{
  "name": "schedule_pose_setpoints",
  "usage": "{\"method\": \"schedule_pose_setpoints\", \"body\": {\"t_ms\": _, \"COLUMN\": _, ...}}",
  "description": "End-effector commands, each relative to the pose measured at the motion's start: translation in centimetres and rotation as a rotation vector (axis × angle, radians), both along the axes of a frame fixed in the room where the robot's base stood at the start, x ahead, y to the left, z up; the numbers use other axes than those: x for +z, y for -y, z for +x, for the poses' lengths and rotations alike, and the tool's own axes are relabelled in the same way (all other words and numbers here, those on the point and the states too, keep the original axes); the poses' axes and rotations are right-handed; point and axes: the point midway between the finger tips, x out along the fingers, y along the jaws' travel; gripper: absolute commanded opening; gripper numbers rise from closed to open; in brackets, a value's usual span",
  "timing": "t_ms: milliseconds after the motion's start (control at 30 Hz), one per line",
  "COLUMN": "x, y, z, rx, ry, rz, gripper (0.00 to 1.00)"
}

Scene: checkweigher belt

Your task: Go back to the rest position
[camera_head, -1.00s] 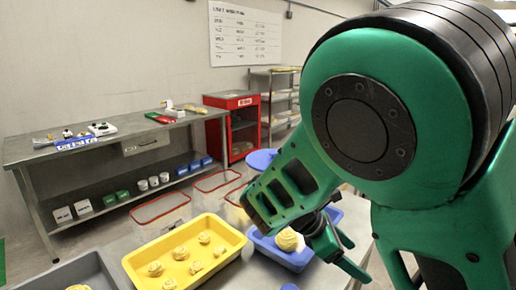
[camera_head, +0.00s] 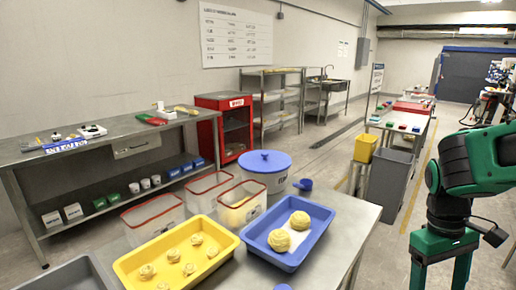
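My gripper (camera_head: 440,272) hangs pointing down at the lower right of the head view, at the end of my green and black arm. Its two green fingers stand apart with nothing seen between them; their tips are cut off by the bottom edge. It is to the right of the steel table (camera_head: 340,232), clear of the trays. The blue tray (camera_head: 262,238) holds two yellow dough-like lumps (camera_head: 279,240) on a white sheet. The yellow tray (camera_head: 128,268) holds several smaller yellow pieces (camera_head: 189,268).
A grey tray (camera_head: 70,272) sits at the lower left. Behind the trays are red-rimmed clear bins (camera_head: 152,216) and a blue-lidded tub (camera_head: 264,165). A steel workbench (camera_head: 85,148) and red cabinet (camera_head: 233,130) stand farther back. Grey bins (camera_head: 388,182) stand beyond the table's right side.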

Motion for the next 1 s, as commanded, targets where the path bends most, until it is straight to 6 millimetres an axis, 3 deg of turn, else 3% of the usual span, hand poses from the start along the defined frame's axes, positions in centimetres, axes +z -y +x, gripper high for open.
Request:
{"method": "schedule_pose_setpoints", "body": {"t_ms": 300, "x": 1.9, "y": 1.6, "z": -5.2, "rx": -0.443, "ry": 0.137, "rz": 0.042, "gripper": 0.76}}
{"method": "schedule_pose_setpoints", "body": {"t_ms": 500, "x": 2.4, "y": 1.8, "z": -7.3, "rx": -0.630, "ry": 0.190, "rz": 0.045, "gripper": 0.76}}
{"method": "schedule_pose_setpoints", "body": {"t_ms": 1000, "x": 2.6, "y": 1.7, "z": -7.9, "rx": -0.690, "ry": 0.205, "rz": 0.046, "gripper": 0.76}}
